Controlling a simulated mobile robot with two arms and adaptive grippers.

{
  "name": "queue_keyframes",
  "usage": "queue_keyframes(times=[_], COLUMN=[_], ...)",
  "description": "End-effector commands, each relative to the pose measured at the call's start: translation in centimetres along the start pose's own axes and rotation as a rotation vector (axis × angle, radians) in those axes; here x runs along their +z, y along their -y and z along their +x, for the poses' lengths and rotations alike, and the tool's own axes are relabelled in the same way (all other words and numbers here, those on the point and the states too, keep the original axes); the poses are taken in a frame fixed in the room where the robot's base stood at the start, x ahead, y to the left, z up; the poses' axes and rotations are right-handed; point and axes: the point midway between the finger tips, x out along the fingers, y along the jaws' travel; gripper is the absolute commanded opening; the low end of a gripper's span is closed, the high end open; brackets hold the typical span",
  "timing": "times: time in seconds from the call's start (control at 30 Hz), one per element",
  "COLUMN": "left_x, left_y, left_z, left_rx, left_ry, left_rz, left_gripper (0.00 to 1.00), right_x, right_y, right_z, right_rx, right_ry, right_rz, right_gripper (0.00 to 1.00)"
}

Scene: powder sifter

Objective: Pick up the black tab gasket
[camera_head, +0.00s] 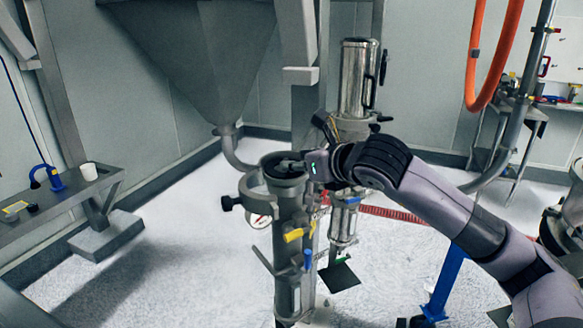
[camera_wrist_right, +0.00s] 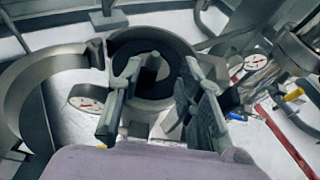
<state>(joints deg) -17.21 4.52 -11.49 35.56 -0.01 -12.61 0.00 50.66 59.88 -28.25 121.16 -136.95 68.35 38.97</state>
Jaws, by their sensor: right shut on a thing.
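The black tab gasket (camera_wrist_right: 178,62) shows in the right wrist view as a dark ring with an upright tab, at the round open top of the metal housing (camera_wrist_right: 120,42). My right gripper (camera_wrist_right: 160,88) has its fingers on either side of the tab and is shut on the gasket; the exact contact is hard to see. In the head view my right gripper (camera_head: 290,167) reaches in from the right over the top of the upright grey housing (camera_head: 290,215). The gasket is mostly hidden there by the gripper. My left gripper is not in view.
A steel canister (camera_head: 357,80) stands behind the housing, with a large hopper (camera_head: 205,60) at the back left. A yellow handle (camera_head: 297,234) sticks out from the housing. Floor at the lower left is clear.

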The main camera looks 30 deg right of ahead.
Motion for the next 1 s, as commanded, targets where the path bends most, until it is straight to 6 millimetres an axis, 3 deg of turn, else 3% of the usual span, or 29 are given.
queue_keyframes(times=[0.17, 0.37, 1.0], left_x=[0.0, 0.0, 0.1], left_y=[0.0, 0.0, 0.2], left_z=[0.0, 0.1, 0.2], left_rx=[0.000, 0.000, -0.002], left_ry=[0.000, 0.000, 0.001], left_rz=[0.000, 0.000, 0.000], left_gripper=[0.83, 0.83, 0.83], right_x=[0.0, 1.9, 15.8], right_y=[-0.7, -0.7, -0.3], right_z=[0.0, -0.7, -6.6], right_rx=[0.020, 0.020, 0.009], right_ry=[-0.002, 0.005, 0.003], right_rz=[0.001, 0.002, 0.001], right_gripper=[0.18, 0.15, 0.13])
